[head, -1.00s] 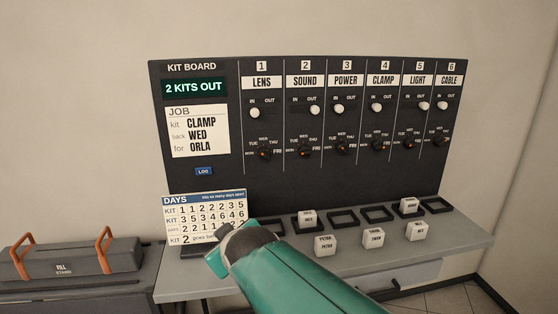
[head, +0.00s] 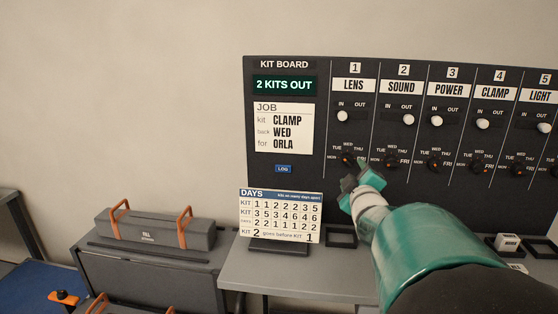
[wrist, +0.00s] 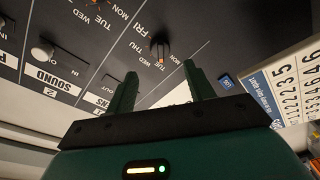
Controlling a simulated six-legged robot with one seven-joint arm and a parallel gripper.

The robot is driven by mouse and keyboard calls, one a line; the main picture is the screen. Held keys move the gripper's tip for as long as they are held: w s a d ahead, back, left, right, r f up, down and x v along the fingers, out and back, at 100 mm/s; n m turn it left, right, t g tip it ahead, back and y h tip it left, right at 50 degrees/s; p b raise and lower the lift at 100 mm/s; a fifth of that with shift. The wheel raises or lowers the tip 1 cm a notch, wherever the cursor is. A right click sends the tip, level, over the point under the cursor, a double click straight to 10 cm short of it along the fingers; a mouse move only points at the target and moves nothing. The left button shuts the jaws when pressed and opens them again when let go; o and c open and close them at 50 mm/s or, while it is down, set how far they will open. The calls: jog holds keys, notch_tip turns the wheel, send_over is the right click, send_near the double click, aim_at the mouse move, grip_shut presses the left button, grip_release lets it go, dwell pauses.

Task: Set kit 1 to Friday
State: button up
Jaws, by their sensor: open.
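The kit 1 LENS dial (head: 347,159) is a small black knob with day labels around it, low in the LENS column of the kit board. It shows in the wrist view (wrist: 159,48) with an orange mark; I cannot tell for sure which day it points to. The white LENS switch (head: 342,116) above it is on the IN side. My gripper (head: 362,177) is open and empty, just in front of and slightly below right of the dial in the head view. In the wrist view its fingertips (wrist: 160,70) straddle the line to the knob, apparently not touching it.
The display (head: 285,86) reads 2 KITS OUT. The job card (head: 283,128) says CLAMP, WED, ORLA. The DAYS card (head: 281,214) stands on the grey shelf (head: 258,269). A SOUND dial (head: 390,160) sits close on the right. A grey case (head: 155,228) stands left.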

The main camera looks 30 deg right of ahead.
aim_at(348, 163)
jog(key=x, duration=0.8)
jog(key=shift+s+d+f, duration=0.1)
jog(key=shift+s, duration=0.05)
jog(key=c, duration=1)
jog(key=shift+o, duration=0.2)
